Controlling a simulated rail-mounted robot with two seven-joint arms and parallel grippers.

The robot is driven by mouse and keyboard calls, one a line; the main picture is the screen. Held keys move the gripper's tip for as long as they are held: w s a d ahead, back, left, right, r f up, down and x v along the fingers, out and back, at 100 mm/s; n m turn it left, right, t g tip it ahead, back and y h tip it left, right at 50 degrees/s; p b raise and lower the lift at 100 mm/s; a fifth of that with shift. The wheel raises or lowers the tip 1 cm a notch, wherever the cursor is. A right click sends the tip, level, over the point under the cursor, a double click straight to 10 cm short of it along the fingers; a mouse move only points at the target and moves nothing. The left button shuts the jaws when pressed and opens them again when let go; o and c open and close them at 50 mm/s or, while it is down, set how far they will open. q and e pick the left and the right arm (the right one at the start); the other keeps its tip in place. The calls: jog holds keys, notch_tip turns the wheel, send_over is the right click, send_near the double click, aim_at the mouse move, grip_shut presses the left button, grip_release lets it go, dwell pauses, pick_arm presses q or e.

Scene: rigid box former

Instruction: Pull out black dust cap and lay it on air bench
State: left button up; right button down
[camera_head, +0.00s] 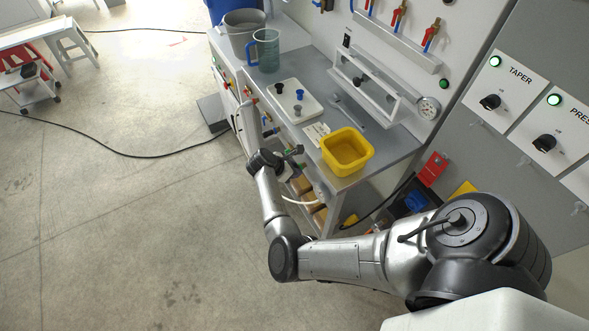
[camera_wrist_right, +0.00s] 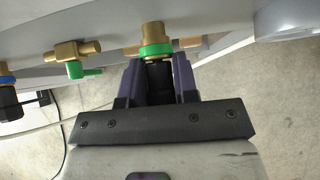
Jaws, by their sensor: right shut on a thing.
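The black dust cap (camera_wrist_right: 159,80) is between the two dark purple fingers of my right gripper (camera_wrist_right: 158,64) in the right wrist view. The gripper is shut on it. The cap sits directly against the green-ringed brass fitting (camera_wrist_right: 156,40), with no gap visible between them. In the head view my right gripper (camera_head: 292,160) is at the front edge of the air bench (camera_head: 292,64), below its top; the cap cannot be made out there. My left gripper is not in view.
On the bench stand a yellow bin (camera_head: 347,151), a white board (camera_head: 285,100) with small plugs, a blue-handled jug (camera_head: 266,52) and a grey bucket (camera_head: 240,30). A brass valve with a green handle (camera_wrist_right: 75,58) is left of the held fitting.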

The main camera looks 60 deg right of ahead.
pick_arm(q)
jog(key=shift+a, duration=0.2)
pick_arm(e)
jog(key=shift+w+a, duration=0.2)
jog(key=shift+a, duration=0.1)
jog(key=shift+w+a, duration=0.1)
jog(key=shift+a, duration=0.1)
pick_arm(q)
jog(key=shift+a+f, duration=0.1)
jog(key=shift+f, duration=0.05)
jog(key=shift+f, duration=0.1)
pick_arm(e)
jog(key=shift+w+a+f, duration=0.1)
pick_arm(q)
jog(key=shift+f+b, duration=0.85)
jog(key=shift+b, duration=0.25)
pick_arm(e)
jog(key=w+a, duration=0.1)
jog(key=a, duration=0.1)
jog(key=shift+w+a, duration=0.35)
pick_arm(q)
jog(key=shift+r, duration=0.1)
